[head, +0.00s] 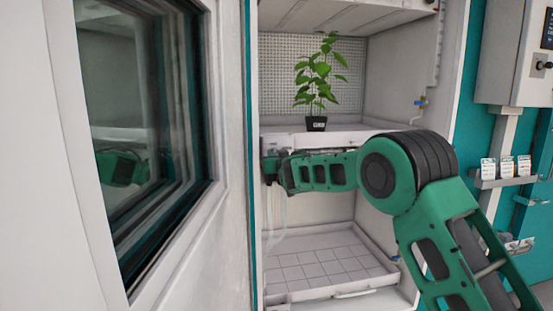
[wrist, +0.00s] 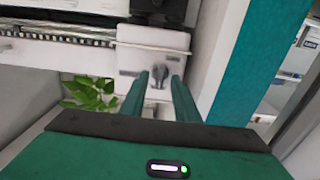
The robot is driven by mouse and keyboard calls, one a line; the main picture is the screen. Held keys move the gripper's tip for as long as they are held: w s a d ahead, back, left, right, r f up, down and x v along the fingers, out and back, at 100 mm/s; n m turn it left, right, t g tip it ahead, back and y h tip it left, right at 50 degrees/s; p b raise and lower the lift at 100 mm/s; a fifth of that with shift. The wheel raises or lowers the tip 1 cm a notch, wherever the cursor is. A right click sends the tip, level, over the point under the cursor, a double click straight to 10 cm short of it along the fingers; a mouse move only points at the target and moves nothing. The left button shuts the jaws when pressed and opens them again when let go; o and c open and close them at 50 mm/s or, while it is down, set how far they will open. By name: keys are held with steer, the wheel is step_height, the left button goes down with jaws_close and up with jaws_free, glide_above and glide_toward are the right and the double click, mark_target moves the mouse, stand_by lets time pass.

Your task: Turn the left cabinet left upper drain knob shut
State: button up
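The drain knob (wrist: 158,76) is a small dark grey lever on a white block (wrist: 152,50) in the wrist view. My gripper (wrist: 162,72) has its two green fingers apart, one on each side of the knob. I cannot tell whether either finger touches it. In the head view my gripper (head: 271,168) is at the left front edge of the upper shelf (head: 350,138), inside the open cabinet. The knob is not made out there, around the dark gripper end.
A potted plant (head: 316,122) stands on the upper shelf, above my arm. A lower tray (head: 330,260) with a tiled floor is empty. The cabinet's open door (head: 228,150) with a window is close on the left. Leaves (wrist: 92,95) show left of the fingers in the wrist view.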

steer(key=shift+w+a, duration=0.15)
steer(key=shift+w, duration=0.3)
jaws_close()
